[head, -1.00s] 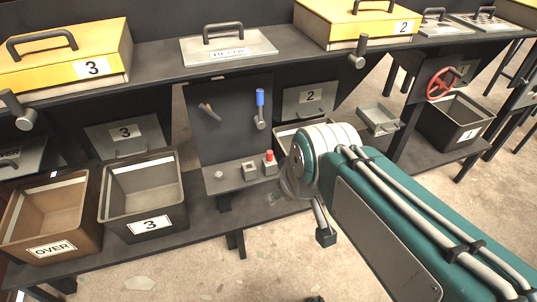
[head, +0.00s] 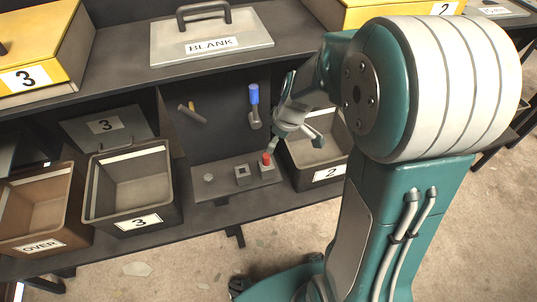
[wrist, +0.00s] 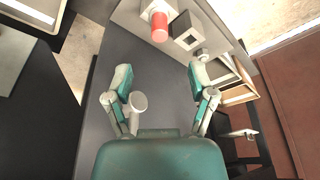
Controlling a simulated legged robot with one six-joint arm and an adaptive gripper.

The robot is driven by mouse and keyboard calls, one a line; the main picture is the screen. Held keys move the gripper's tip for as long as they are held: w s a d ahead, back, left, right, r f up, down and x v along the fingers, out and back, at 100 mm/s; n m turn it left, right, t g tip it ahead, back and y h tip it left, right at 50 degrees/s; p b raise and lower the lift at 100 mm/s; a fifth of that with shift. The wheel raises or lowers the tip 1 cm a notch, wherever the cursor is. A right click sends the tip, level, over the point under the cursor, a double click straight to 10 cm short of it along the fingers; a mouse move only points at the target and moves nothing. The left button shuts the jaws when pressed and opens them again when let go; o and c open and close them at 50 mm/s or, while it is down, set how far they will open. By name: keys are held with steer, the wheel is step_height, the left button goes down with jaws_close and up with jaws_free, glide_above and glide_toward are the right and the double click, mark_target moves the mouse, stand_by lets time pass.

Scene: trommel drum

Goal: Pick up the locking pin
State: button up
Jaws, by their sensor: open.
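The likely locking pin (head: 266,158) has a red cylindrical top and stands in a pale block on the small ledge under the dark panel. In the wrist view the red top of the pin (wrist: 159,27) is at the top centre, beyond the fingertips. My gripper (head: 294,138) is above and to the right of the pin in the head view, close to the right bin. In the wrist view my gripper (wrist: 160,80) has its two fingers spread wide, with nothing held. The pin's lower part is hidden in its block.
A square socket block (head: 242,174) and a small knob (head: 208,178) stand left of the pin. A blue-handled lever (head: 254,100) is on the panel. A grey rod (wrist: 138,103) shows between the fingers.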

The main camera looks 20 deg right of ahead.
mark_target(267, 155)
steer(key=x, duration=0.2)
steer(key=a+x, duration=0.1)
steer(key=x, duration=0.1)
steer(key=f, duration=0.2)
steer(key=w+f, duration=0.1)
steer(key=f, duration=0.1)
steer(key=shift+w+d+f, duration=0.1)
steer(key=shift+w+f, duration=0.2)
steer(key=shift+f, duration=0.25)
steer(key=shift+a+f, duration=0.1)
steer(key=shift+a, duration=0.35)
steer(key=shift+d, duration=0.2)
jaws_close()
